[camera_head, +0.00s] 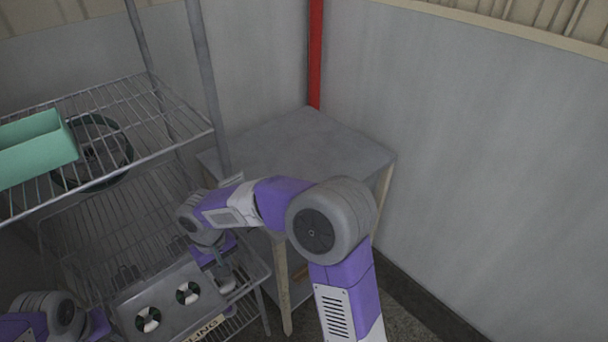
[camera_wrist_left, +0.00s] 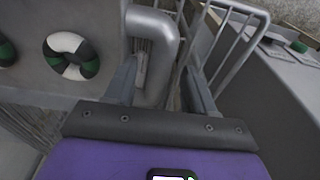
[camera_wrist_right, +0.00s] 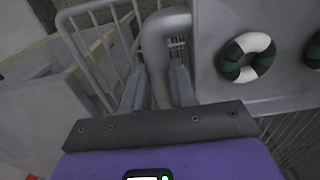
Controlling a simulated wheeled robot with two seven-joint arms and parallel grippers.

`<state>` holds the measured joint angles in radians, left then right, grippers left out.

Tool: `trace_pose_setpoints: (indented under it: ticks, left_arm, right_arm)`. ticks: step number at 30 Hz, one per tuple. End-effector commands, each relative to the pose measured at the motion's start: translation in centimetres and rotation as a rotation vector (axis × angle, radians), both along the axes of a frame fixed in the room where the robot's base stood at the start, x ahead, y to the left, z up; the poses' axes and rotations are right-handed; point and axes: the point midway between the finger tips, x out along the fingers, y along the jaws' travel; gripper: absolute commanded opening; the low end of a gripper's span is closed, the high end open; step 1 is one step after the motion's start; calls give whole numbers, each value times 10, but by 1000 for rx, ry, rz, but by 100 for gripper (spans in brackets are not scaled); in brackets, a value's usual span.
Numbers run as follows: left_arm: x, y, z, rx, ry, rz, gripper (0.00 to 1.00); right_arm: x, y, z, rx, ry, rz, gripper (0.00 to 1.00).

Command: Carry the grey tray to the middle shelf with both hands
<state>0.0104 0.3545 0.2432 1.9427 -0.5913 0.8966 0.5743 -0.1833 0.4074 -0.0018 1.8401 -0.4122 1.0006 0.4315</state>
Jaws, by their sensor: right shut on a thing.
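The grey tray (camera_head: 168,290) is low in the head view, in front of the wire rack. It carries two ring-shaped things (camera_head: 188,292) banded white, green and black. My right gripper (camera_wrist_right: 160,72) is shut on the tray's bent tube handle (camera_wrist_right: 163,25) at its right end. My left gripper (camera_wrist_left: 162,70) is open, with its fingers on either side of the tube handle (camera_wrist_left: 158,28) at the other end. The left fingers stand apart from each other. A wire shelf (camera_head: 90,235) shows below the top shelf; I cannot tell whether the tray touches any shelf.
The top wire shelf (camera_head: 160,145) bears a mint green box (camera_head: 45,140) and a dark green ring-shaped item (camera_head: 118,150). Rack posts (camera_head: 205,80) stand upright near my right arm. A grey-topped table (camera_head: 310,140) fills the corner by a red pipe (camera_head: 315,55).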

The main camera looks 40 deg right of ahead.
Motion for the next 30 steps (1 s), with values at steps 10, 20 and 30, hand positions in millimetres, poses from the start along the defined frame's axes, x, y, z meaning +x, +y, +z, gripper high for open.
trace_pose_setpoints:
  ticks: [10, 20, 30]
  left_arm:
    - [0, -1, 0, -1, 1, -1, 39]
    - [0, -1, 0, -1, 1, -1, 39]
    - [0, -1, 0, -1, 1, 0, 39]
  right_arm:
    - [0, 1, 0, 1, 0, 0, 0]
    - [0, 1, 0, 1, 0, 0, 56]
    - [0, 1, 0, 1, 0, 0, 39]
